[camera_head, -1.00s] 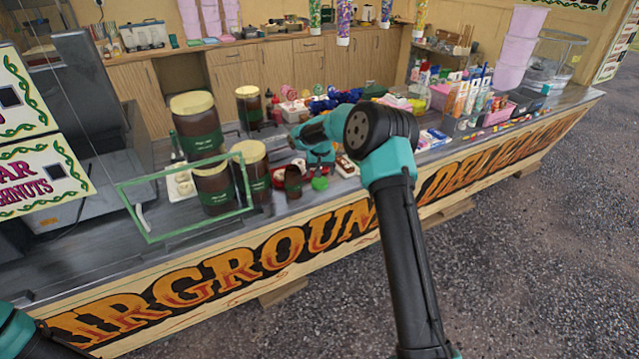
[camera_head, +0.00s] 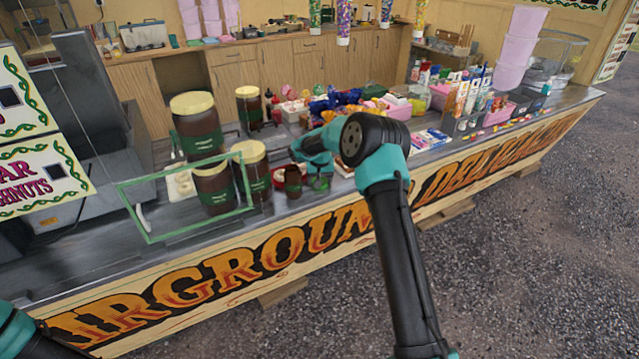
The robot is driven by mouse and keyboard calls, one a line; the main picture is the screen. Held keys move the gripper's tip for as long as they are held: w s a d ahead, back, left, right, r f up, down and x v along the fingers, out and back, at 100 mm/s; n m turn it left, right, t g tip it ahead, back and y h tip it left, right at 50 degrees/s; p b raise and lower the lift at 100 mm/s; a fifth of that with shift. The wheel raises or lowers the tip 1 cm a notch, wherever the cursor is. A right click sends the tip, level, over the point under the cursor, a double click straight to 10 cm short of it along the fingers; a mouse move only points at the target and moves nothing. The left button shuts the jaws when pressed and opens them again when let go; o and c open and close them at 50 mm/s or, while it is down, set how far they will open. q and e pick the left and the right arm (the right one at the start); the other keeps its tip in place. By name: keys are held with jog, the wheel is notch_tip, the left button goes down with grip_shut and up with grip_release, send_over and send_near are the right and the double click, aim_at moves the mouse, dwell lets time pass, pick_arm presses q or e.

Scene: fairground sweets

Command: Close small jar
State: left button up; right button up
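The small jar (camera_head: 293,182), brown with a dark green label, stands open-topped near the front edge of the counter. A small green lid (camera_head: 319,184) lies on the counter just to its right. My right gripper (camera_head: 314,171) is low over the lid, close beside the jar. Its fingers are small and partly hidden by my own arm, so I cannot tell whether they are open or touch the lid. My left gripper is out of view; only a bit of my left arm shows at the bottom left corner.
A red dish (camera_head: 279,178) sits behind the small jar. Boxes and a pink basket (camera_head: 397,109) crowd the counter to the right.

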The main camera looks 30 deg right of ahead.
jog(key=c, duration=0.5)
jog(key=shift+r, duration=0.15)
jog(key=shift+r, duration=1.45)
jog(key=shift+s+a+r, duration=0.1)
jog(key=shift+s+r, duration=0.1)
jog(key=s+a, duration=0.2)
jog(key=s, duration=0.2)
jog(key=s+a+r, duration=0.1)
jog(key=s+a, duration=0.2)
jog(key=s, duration=0.2)
jog(key=s+a, duration=0.3)
jog(key=s, duration=0.1)
jog(key=shift+s+a+r, duration=0.1)
jog(key=shift+s+r, duration=0.05)
jog(key=shift+r, duration=0.05)
